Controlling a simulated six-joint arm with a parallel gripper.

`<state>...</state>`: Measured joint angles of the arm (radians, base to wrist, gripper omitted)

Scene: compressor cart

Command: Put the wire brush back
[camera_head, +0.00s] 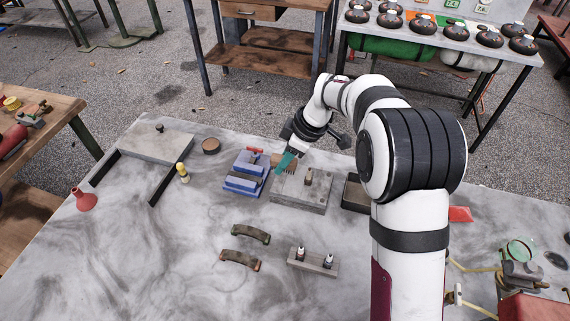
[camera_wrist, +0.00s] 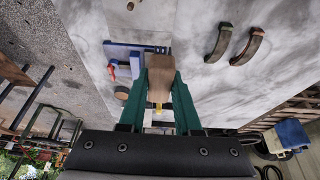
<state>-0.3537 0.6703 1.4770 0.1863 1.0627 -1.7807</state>
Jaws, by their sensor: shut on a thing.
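The wire brush, with a brown wooden body (camera_wrist: 160,66) and what look like yellowish bristles, is between the green fingers of my gripper (camera_wrist: 160,105) in the wrist view. My gripper is shut on it. In the head view my gripper (camera_head: 284,163) is above the back middle of the table, between a blue fixture (camera_head: 240,184) and a grey block (camera_head: 299,199). Part of the brush's brown body (camera_head: 280,157) shows there. I cannot tell how far it is above the surface.
A dark tray (camera_head: 354,197) stands right of the grey block, partly hidden by my arm. Two curved brown pieces (camera_head: 250,233) and a small rack with bottles (camera_head: 313,263) lie nearer. A yellow-topped bottle (camera_head: 182,173) and a red funnel (camera_head: 83,200) are left. The front left is clear.

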